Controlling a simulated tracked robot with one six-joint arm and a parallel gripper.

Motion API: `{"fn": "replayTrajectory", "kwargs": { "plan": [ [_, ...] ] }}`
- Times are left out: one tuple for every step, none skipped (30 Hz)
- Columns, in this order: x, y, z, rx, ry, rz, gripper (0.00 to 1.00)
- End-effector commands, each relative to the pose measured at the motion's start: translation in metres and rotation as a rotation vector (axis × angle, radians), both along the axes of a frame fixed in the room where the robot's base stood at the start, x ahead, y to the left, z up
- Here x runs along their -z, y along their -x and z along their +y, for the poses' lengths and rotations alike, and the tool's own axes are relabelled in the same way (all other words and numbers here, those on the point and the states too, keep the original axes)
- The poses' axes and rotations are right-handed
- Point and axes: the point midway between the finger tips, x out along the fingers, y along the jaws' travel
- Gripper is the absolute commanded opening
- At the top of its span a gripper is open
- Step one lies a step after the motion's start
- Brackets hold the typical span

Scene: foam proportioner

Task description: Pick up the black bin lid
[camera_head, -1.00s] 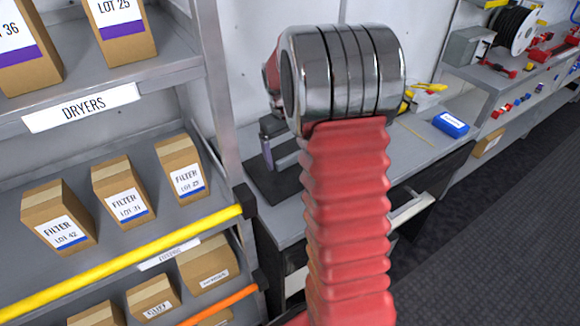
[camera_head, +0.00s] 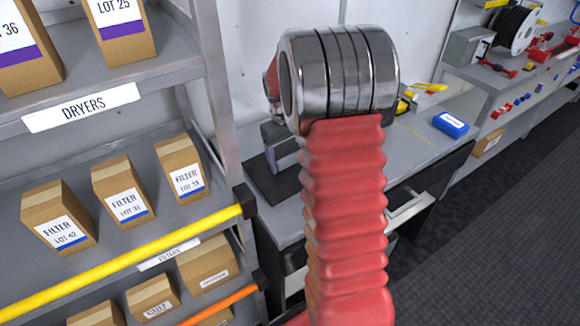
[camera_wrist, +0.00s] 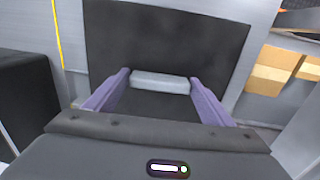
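The black bin lid (camera_head: 260,180) lies flat on the grey workbench beside the shelf, partly hidden by my arm. In the wrist view it is a dark, flat panel (camera_wrist: 205,35) with a pale grey bar-shaped handle (camera_wrist: 160,83). My gripper (camera_head: 284,164) is low over the lid, with a purple finger showing and the rest hidden behind my wrist. In the wrist view my gripper (camera_wrist: 158,80) has its two purple fingers spread apart, one at each end of the handle. The handle lies between the fingertips; I cannot tell whether they touch it.
A shelf with a yellow rail (camera_head: 130,262) and several cardboard boxes (camera_head: 123,190) stands at the left. A blue box (camera_head: 451,124) and yellow-handled tools lie farther along the workbench (camera_head: 425,150). Dark floor (camera_head: 480,230) is clear at the right.

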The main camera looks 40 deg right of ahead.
Motion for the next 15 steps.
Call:
{"fn": "replayTrajectory", "kwargs": {
  "plan": [
    [0.0000, 0.0000, 0.0000, 0.000, 0.000, 0.000, 0.72],
    [0.0000, 0.0000, 0.0000, 0.000, 0.000, 0.000, 0.70],
    [0.0000, 0.0000, 0.0000, 0.000, 0.000, 0.000, 0.68],
    [0.0000, 0.0000, -0.0001, 0.000, 0.000, 0.000, 0.65],
    [0.0000, 0.0000, -0.0001, 0.000, 0.000, 0.000, 0.63],
    [0.0000, 0.0000, -0.0001, 0.000, 0.000, 0.000, 0.61],
    [0.0000, 0.0000, -0.0001, 0.000, 0.000, 0.000, 0.58],
    [0.0000, 0.0000, -0.0001, 0.000, 0.000, 0.000, 0.56],
    [0.0000, 0.0000, -0.0001, 0.000, 0.000, 0.000, 0.54],
    [0.0000, 0.0000, -0.0001, 0.000, 0.000, 0.000, 0.51],
    [0.0000, 0.0000, -0.0001, 0.000, 0.000, 0.000, 0.49],
    [0.0000, 0.0001, -0.0002, 0.000, 0.000, 0.000, 0.47],
    [0.0000, 0.0001, -0.0002, 0.000, 0.000, 0.000, 0.45],
    [-0.0002, 0.0000, -0.0003, 0.000, 0.000, 0.000, 0.45],
    [-0.0002, 0.0000, -0.0003, 0.000, 0.000, 0.000, 0.45]
  ]
}}
